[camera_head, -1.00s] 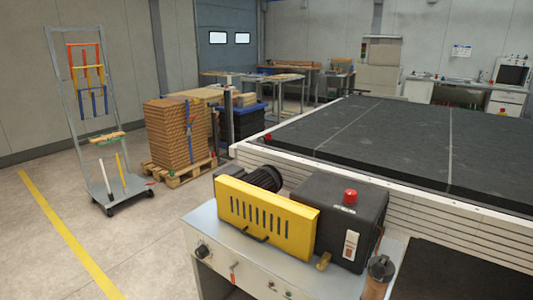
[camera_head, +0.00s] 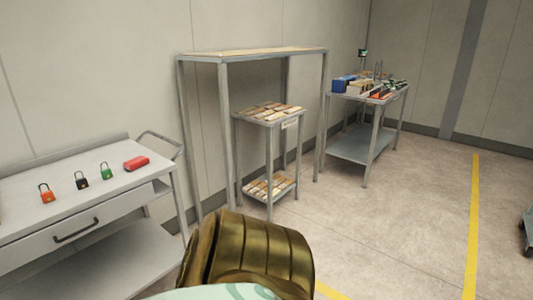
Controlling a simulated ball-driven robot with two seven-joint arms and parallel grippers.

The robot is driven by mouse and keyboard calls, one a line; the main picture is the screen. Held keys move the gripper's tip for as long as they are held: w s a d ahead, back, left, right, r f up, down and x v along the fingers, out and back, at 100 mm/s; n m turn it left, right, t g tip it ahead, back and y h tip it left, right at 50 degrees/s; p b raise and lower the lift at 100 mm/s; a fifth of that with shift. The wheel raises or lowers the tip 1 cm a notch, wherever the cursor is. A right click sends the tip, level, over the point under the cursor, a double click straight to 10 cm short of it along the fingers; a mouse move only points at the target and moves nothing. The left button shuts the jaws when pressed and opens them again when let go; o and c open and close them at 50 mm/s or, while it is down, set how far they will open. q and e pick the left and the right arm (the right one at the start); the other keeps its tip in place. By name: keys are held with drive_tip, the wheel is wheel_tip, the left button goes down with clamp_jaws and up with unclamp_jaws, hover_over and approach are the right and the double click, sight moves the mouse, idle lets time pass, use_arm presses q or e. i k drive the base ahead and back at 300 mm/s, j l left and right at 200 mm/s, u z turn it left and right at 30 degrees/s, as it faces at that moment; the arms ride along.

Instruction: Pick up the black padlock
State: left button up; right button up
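The black padlock (camera_head: 82,181) stands on the top of a light grey cart (camera_head: 30,216) at the left. An orange-red padlock (camera_head: 46,194) is to its left and a green padlock (camera_head: 106,171) to its right, each apart from it. A gold-brown ribbed part of my own body shows at the bottom middle, well to the right of the padlocks. Neither gripper's fingers show in the view.
The cart has a drawer with a dark handle (camera_head: 76,231). A tall grey table (camera_head: 255,55), a small stand (camera_head: 270,116) with wooden pieces and a tool table (camera_head: 365,145) stand behind.

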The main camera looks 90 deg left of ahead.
sight(81, 183)
drive_tip(key=u, duration=4.1)
